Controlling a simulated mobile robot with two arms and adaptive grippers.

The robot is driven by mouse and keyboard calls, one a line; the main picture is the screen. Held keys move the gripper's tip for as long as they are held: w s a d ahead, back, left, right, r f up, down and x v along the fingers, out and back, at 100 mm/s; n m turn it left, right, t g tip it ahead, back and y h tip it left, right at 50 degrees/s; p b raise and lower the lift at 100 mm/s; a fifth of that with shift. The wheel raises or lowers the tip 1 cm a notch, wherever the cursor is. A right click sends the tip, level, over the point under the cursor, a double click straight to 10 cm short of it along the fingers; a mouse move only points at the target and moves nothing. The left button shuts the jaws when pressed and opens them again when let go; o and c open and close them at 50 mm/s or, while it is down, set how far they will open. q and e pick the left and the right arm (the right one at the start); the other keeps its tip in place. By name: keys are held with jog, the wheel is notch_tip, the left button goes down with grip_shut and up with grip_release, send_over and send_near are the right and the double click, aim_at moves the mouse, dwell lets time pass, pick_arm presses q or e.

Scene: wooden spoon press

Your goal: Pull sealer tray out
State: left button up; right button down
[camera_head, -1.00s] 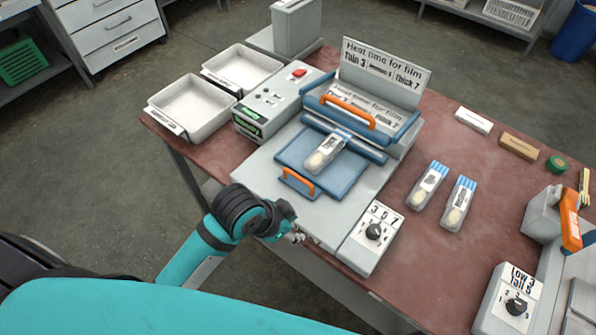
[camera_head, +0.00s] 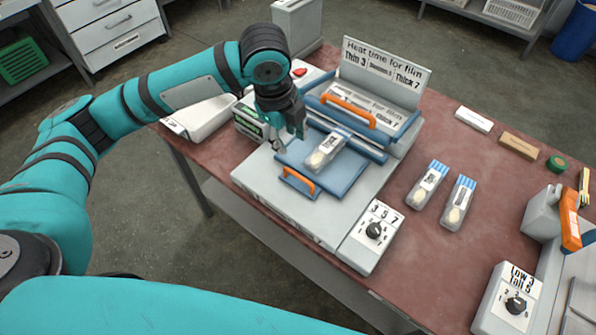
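The blue sealer tray (camera_head: 343,183) lies on the grey base of the sealer (camera_head: 262,180), partly out at the front of the machine. Its orange handle (camera_head: 298,181) is at the near left edge. A clear pouch with a white label (camera_head: 326,152) lies on the tray. The sealer's blue-edged lid with an orange handle (camera_head: 348,111) is above the tray's back. My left gripper (camera_head: 290,142) hangs above the tray's left back corner, apart from the tray handle. Its fingers are small and partly hidden, so their opening is unclear. My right gripper is not in view.
Two more pouches (camera_head: 428,187) lie right of the sealer. A dial box (camera_head: 371,243) stands at the front edge, and another dial box (camera_head: 509,303) stands at lower right. White bins (camera_head: 204,118) are partly behind my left arm. The red table top is clear around the right-hand pouches.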

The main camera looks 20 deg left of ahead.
aim_at(299, 176)
pick_arm(q)
jog(key=w+f, duration=0.1)
jog(key=f, duration=0.4)
jog(key=w+f+p, duration=0.1)
jog(key=f, duration=0.5)
jog(key=w+d+f+p, duration=0.1)
jog(key=f, duration=0.4)
jog(key=shift+d+f, duration=0.1)
jog(key=shift+f, duration=0.2)
grip_shut()
